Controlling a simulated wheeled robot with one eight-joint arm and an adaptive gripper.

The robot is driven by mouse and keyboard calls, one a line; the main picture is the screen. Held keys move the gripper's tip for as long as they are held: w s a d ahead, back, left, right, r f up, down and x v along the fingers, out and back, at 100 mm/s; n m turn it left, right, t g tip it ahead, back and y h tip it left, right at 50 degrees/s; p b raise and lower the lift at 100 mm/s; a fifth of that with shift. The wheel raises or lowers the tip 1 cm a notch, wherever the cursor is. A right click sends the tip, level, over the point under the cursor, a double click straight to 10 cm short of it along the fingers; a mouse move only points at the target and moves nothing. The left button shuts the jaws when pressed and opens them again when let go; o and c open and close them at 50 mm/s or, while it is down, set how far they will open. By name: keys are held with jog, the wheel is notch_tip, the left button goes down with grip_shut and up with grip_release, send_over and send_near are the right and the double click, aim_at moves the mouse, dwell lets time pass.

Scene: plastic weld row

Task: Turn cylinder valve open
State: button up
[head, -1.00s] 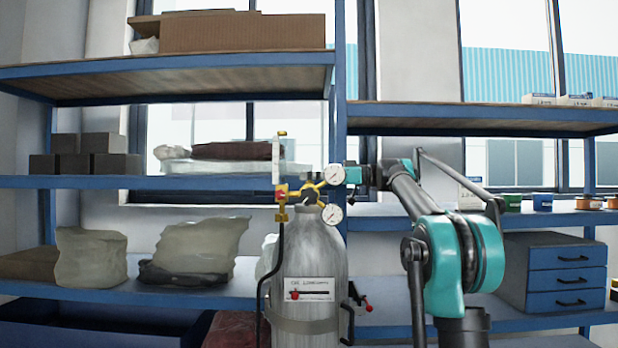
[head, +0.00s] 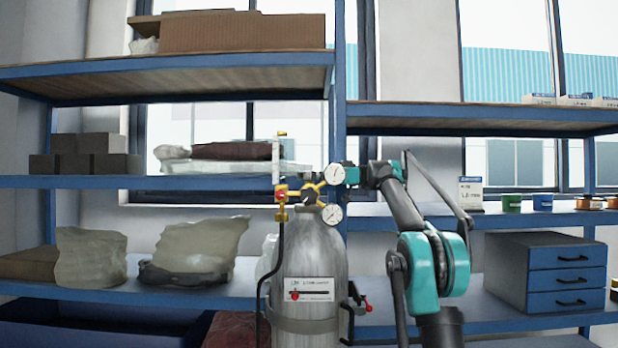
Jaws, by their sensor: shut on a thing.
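A grey gas cylinder (head: 310,255) stands upright in the head view, with a white label on its front. Its brass valve and regulator (head: 291,193) sit on top, with two round gauges: an upper one (head: 334,175) and a lower one (head: 332,213). My gripper (head: 322,181) reaches in from the right at the valve's height. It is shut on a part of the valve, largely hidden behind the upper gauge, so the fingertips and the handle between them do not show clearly.
A white flow tube (head: 276,160) rises left of the valve. A black hose (head: 269,285) hangs at the cylinder's left. Blue shelving (head: 180,183) stands behind with bags and boxes. A blue drawer cabinet (head: 545,270) sits at the right.

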jog(key=o, duration=1.2)
jog(key=shift+m+t, duration=0.3)
jog(key=shift+t, duration=0.1)
